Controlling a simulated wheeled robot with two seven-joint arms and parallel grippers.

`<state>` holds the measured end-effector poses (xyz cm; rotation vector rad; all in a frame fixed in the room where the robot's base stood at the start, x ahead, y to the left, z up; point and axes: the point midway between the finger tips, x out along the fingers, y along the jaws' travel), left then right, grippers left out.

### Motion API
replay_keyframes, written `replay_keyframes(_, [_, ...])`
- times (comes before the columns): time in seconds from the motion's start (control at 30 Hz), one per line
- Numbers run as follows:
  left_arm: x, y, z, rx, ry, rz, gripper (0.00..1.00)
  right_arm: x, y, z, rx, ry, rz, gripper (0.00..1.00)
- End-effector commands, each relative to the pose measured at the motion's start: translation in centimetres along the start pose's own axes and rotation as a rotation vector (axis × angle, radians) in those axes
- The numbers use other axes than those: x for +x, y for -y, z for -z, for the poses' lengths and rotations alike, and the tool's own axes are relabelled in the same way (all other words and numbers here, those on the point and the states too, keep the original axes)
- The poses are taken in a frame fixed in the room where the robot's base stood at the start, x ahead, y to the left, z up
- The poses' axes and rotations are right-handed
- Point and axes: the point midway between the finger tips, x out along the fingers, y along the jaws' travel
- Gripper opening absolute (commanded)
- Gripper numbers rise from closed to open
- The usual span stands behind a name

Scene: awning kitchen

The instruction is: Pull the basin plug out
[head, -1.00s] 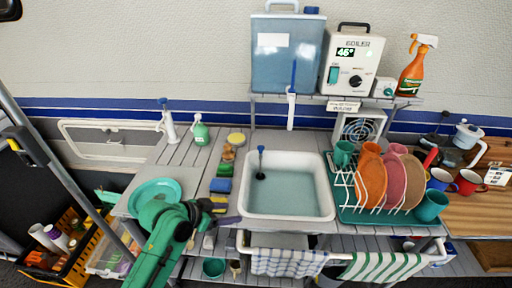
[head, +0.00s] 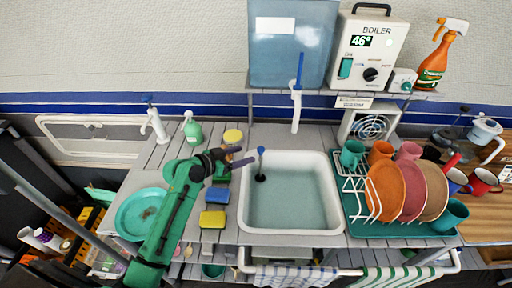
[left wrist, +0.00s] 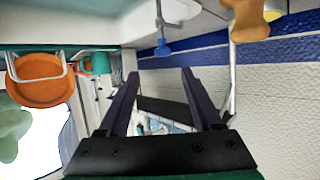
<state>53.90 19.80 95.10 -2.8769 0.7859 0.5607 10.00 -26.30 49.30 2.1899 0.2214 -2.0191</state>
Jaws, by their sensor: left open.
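The basin plug (head: 261,176) has a black base, a thin stem and a blue knob on top. It stands upright in the left part of the white basin (head: 292,233), which holds bluish water. My left gripper (head: 243,155) is open and empty at the basin's left rim, with its fingers pointing right, just left of the plug's knob. In the left wrist view the picture is upside down; the blue knob (left wrist: 163,50) and stem hang beyond the open fingers (left wrist: 160,73), apart from them. My right gripper is not in view.
A blue sponge (head: 218,196) and a yellow sponge (head: 212,220) lie left of the basin. A green dish rack (head: 400,231) with plates and mugs stands at its right. A tap with a blue lever (head: 297,98) is behind it. A teal plate (head: 127,220) lies left.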

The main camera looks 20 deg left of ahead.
Motion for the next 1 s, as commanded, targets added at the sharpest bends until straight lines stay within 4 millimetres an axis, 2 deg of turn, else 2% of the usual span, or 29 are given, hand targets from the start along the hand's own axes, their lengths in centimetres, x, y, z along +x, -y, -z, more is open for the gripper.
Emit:
replay_keyframes(0.13, [3.9, 0.0, 0.3, -0.002, 0.0, -0.001, 0.66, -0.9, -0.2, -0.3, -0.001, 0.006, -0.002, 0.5])
replay_keyframes(0.3, [6.7, 0.0, 0.1, 0.0, 0.0, 0.0, 0.66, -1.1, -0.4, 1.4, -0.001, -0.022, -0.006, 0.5])
replay_keyframes(0.4, [7.2, -0.1, 0.0, 0.001, 0.002, -0.001, 0.66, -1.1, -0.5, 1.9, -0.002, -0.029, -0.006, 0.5])
replay_keyframes(0.6, [7.3, 0.0, -0.1, 0.001, 0.002, 0.0, 0.66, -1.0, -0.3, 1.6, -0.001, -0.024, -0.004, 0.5])
replay_keyframes(0.63, [7.3, 0.0, -0.1, 0.001, 0.002, 0.0, 0.62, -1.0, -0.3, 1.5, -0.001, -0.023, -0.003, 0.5])
replay_keyframes(0.8, [7.2, 0.0, -0.1, 0.001, 0.002, 0.0, 0.0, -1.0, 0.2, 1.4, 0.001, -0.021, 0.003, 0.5])
replay_keyframes(1.0, [7.2, 0.0, -0.1, 0.001, 0.002, 0.001, 0.0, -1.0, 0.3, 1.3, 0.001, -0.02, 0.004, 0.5])
